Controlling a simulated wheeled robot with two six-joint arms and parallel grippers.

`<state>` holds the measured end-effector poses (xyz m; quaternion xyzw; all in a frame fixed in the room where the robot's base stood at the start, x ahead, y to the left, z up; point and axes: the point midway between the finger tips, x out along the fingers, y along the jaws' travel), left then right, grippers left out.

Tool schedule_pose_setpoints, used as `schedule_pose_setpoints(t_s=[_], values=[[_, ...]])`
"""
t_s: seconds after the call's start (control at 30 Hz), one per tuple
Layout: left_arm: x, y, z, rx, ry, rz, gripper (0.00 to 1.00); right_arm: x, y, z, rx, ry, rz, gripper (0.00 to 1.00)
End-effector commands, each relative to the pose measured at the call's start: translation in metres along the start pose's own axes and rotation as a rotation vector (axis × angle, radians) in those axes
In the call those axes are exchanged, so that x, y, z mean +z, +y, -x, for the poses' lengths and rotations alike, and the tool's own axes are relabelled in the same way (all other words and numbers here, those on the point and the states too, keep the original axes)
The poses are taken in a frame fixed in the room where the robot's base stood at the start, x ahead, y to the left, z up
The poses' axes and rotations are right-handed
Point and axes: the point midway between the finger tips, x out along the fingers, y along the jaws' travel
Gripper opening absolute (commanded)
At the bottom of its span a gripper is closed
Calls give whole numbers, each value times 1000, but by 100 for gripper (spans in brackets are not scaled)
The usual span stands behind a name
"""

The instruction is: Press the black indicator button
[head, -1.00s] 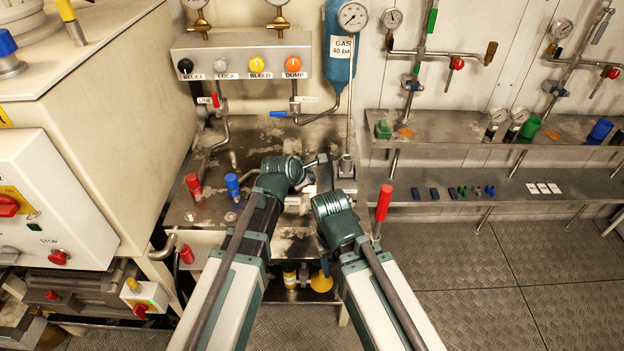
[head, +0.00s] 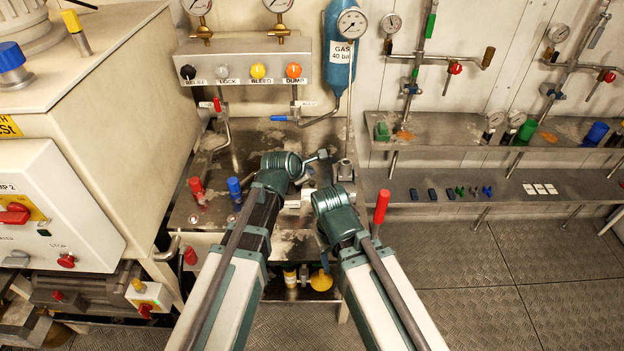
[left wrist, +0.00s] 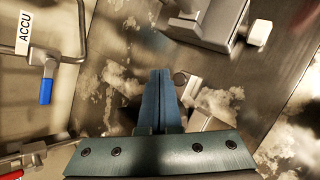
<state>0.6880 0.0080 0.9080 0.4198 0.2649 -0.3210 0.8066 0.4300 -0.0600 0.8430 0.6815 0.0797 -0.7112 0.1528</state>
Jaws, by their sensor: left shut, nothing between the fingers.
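A black knob (head: 188,72) sits at the left end of the grey panel, above the label RELIEF. A small dark button (head: 44,233) is on the white switch box at the far left; I cannot tell which of these is the indicator button. My left gripper shows in the left wrist view (left wrist: 160,74) with its blue fingers shut and empty, above a stained metal surface. In the head view its fingers are hidden beyond my wrist, low in front of the panel and apart from both.
The panel also has grey, yellow (head: 258,71) and orange knobs (head: 293,70). The switch box has a red switch (head: 14,214) and a red STOP button (head: 66,261). The steel bench (head: 265,135) has red and blue handles. Shelves (head: 450,180) run along the right; the floor (head: 480,265) there is clear.

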Motion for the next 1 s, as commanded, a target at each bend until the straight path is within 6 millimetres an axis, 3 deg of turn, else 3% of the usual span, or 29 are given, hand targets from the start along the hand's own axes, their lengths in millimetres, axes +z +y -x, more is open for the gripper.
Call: schedule_pose_setpoints(t_s=[0.03, 0.3, 1.0], values=[[6, 6, 8, 0, 0, 0, 0, 1, 1, 11, 0, 0, 0, 52], [17, 17, 24, 0, 0, 0, 0, 2, 3, 34, 0, 0, 0, 52], [17, 17, 23, 0, 0, 0, 0, 2, 3, 33, 0, 0, 0, 52]])
